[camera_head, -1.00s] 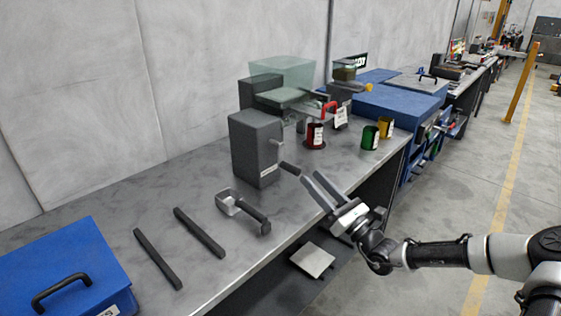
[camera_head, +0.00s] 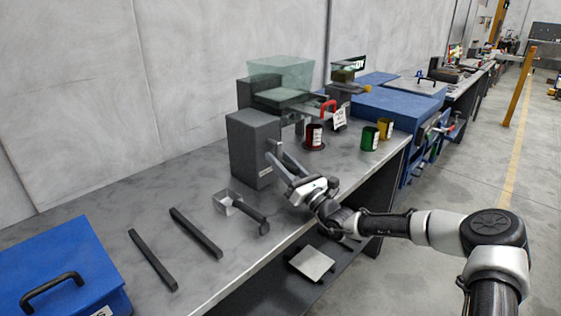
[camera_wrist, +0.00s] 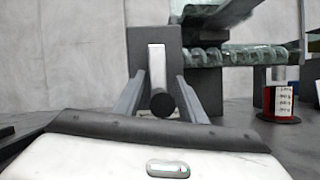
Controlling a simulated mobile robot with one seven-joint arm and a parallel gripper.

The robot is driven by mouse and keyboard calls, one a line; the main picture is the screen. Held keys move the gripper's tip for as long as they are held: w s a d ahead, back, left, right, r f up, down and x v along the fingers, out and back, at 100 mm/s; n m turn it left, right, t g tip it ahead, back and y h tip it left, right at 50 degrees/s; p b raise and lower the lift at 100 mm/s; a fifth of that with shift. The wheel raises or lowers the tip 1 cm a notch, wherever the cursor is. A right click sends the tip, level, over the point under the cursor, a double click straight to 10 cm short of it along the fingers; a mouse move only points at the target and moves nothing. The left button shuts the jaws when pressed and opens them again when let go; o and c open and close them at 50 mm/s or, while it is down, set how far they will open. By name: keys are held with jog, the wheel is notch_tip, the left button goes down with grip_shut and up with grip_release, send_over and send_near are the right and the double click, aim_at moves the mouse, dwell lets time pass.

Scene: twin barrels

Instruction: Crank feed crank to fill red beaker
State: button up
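The feed crank sticks out of a dark grey box (camera_head: 250,140) on the bench. In the wrist view its pale arm (camera_wrist: 156,65) points down to a dark, round-ended handle (camera_wrist: 162,103). My gripper (camera_head: 279,160) is at the crank, and its fingers hide most of the handle in the head view. In the wrist view the two fingers of my gripper (camera_wrist: 162,92) are apart, one each side of the handle, with gaps showing. The red beaker (camera_head: 314,136) stands upright on a dark red base behind the box; it also shows in the wrist view (camera_wrist: 282,102).
A machine with a greenish clear hopper (camera_head: 280,72) stands behind the box. Green (camera_head: 369,139) and yellow (camera_head: 385,128) beakers stand to the right. A clamp-like tool (camera_head: 246,209), two dark bars (camera_head: 195,232) and a blue toolbox (camera_head: 62,272) lie at front left.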

grip_shut()
